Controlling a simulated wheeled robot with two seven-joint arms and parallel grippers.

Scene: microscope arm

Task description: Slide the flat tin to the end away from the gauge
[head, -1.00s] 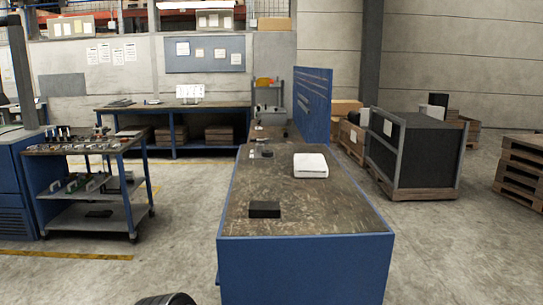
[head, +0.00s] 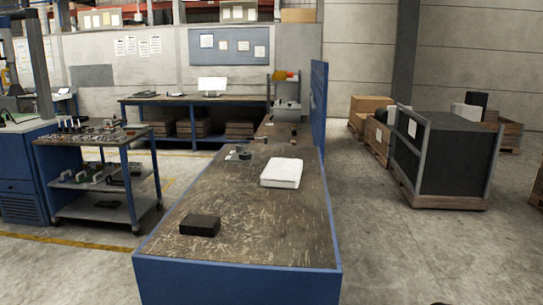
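A flat black block-like thing (head: 200,225) lies near the front left of the long workbench (head: 262,235). It may be the flat tin, but I cannot tell for sure. A small dark object (head: 245,154) sits further back on the bench, beside a small pale piece. It is too small to tell whether it is the gauge. Neither of my grippers is in view.
A blue upright panel (head: 319,105) stands at the bench's far right. A tool cart (head: 95,140) stands to the left, with clear floor between. A dark crate-like cabinet (head: 445,160) stands to the right. The bench's front middle is bare.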

